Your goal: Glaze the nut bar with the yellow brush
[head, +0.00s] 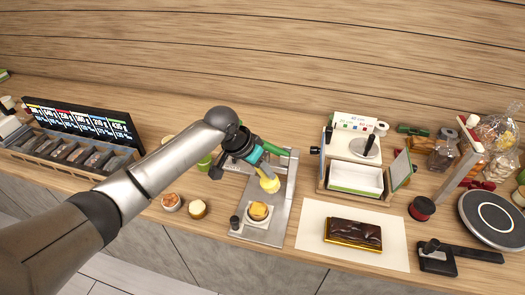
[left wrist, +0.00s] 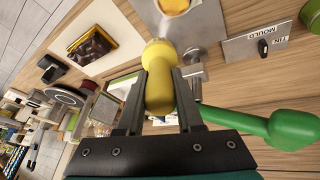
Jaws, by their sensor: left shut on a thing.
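My left gripper (head: 258,166) is shut on the yellow brush (head: 269,184), held over the metal plate. In the left wrist view the yellow brush (left wrist: 159,85) sits between the two fingers (left wrist: 160,95), with its round end pointing away from me. A dark brown glossy bar (head: 352,234), which looks like the nut bar, lies on a gold board on a white sheet. It also shows in the left wrist view (left wrist: 92,50), apart from the brush. A small dish with yellow content (head: 258,211) sits on the plate below the brush. My right gripper is not in view.
A green brush (left wrist: 285,129) lies beside my gripper. The metal plate (head: 268,235) has a small black knob at its front left. Two small round pots stand left of it. A white box (head: 355,178) stands behind the white sheet (head: 312,222). A round black plate (head: 495,218) is at the right.

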